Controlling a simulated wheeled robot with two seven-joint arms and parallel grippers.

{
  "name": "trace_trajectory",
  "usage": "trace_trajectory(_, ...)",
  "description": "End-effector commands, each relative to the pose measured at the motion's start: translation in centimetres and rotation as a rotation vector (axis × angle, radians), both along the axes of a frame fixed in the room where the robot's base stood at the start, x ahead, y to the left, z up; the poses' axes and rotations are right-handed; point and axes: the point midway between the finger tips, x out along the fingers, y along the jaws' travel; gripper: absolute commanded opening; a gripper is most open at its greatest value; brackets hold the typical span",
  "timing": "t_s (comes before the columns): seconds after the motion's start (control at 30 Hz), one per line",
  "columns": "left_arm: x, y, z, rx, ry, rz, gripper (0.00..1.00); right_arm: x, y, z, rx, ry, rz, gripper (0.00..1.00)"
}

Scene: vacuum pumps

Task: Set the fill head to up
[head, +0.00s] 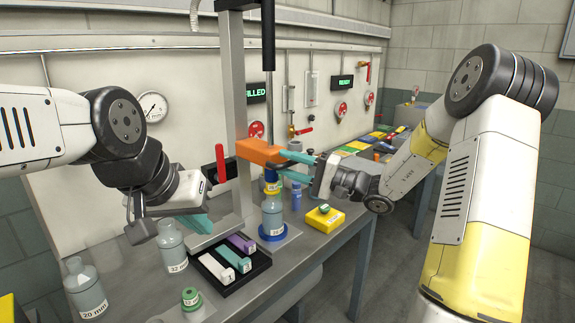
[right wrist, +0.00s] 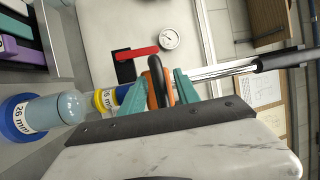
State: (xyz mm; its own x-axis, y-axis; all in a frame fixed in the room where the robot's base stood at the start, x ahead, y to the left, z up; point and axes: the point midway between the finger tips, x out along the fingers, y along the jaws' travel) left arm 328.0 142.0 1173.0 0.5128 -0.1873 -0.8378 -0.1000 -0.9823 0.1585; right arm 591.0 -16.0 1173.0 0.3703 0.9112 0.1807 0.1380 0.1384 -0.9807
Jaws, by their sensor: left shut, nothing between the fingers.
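The orange fill head (head: 262,152) reaches out from a grey upright column (head: 233,100). Below it, a blue and yellow fitting (head: 271,186) sits at the neck of the 26 mm bottle (head: 272,212); the bottle also shows in the right wrist view (right wrist: 58,112). My right gripper (head: 312,168) is at the fill head's outer end. In the right wrist view its teal fingers (right wrist: 162,85) lie on both sides of an orange part with a black ring; I cannot tell whether they press on it. My left gripper (head: 198,222) is shut and empty, left of the column.
A black tray (head: 232,288) with coloured blocks, a 32 mm bottle (head: 171,250) and a 20 mm bottle (head: 85,290) stand on the bench. A yellow block (head: 325,221) lies to the right of the 26 mm bottle.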

Motion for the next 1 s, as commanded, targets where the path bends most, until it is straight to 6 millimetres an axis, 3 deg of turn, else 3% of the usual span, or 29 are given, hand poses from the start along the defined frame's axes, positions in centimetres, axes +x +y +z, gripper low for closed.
trace_trajectory(0.13,0.00,0.00,0.00,0.000,0.000,0.000,0.00,0.00,0.00,-0.01,0.000,0.000,0.000,0.38)
trace_trajectory(0.33,0.00,0.00,0.00,0.000,0.000,0.000,0.00,-0.02,-0.01,-0.01,0.000,0.000,0.000,0.00)
trace_trajectory(1.0,0.00,0.00,0.00,0.000,0.000,0.000,0.00,-0.03,-0.02,-0.05,-0.001,0.001,0.000,0.00)
